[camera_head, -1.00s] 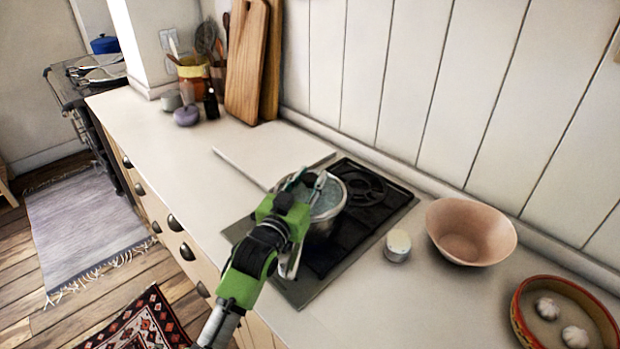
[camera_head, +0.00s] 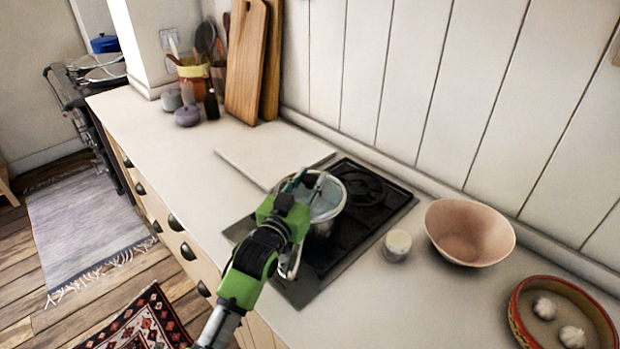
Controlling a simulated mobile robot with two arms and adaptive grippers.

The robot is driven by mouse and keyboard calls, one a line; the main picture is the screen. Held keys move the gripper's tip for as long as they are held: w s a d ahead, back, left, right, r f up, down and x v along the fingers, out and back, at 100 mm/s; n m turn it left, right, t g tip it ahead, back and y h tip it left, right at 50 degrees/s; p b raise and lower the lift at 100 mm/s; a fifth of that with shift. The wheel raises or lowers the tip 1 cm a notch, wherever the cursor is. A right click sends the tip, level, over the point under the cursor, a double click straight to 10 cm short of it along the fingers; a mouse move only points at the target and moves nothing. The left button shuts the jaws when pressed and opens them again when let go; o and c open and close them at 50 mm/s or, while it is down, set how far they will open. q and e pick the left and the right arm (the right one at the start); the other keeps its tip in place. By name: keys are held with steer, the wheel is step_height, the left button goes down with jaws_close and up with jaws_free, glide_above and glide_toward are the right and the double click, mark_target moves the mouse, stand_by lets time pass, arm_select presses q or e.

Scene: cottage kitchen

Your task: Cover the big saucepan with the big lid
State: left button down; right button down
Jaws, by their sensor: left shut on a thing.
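The big saucepan (camera_head: 322,229) is a shiny metal pan on the left part of the black hob. Its metal handle (camera_head: 291,264) points toward the counter's front edge, partly behind my arm. A round, bluish, glass-like lid (camera_head: 327,203) with a metal rim shows at the pan's mouth. I cannot tell whether it sits fully flush, because my gripper covers its left side. My left gripper (camera_head: 303,181) is over the lid's left side, shut on the lid. The exact grip point is hidden. My right gripper is out of view.
The hob (camera_head: 362,225) has free burners beside the pan. A small white-topped jar (camera_head: 397,245), a pink bowl (camera_head: 470,232) and a red-rimmed dish (camera_head: 520,318) with garlic stand to the right. A pale board (camera_head: 262,160) lies behind the pan. Cutting boards (camera_head: 246,62) lean on the wall.

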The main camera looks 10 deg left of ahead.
mark_target(307, 186)
arm_select(q)
steer(key=shift+f+b, duration=0.35)
stand_by(0.4)
steer(key=c, duration=1.9)
jaws_free()
steer(key=shift+f, duration=0.1)
steer(key=shift+s, duration=0.1)
steer(key=shift+s+a+p, duration=0.15)
steer(key=shift+s+p, duration=0.35)
steer(key=shift+s, duration=0.05)
steer(key=shift+s+a+p, duration=0.2)
steer(key=shift+s+p, duration=0.3)
steer(key=shift+s, duration=0.5)
steer(key=shift+s+a+p, duration=0.15)
steer(key=shift+s+p, duration=0.35)
steer(key=shift+s, duration=0.5)
steer(key=s+p, duration=0.1)
steer(key=s, duration=0.1)
steer(key=s+a+p, duration=0.1)
steer(key=s, duration=0.2)
steer(key=shift+s, duration=0.3)
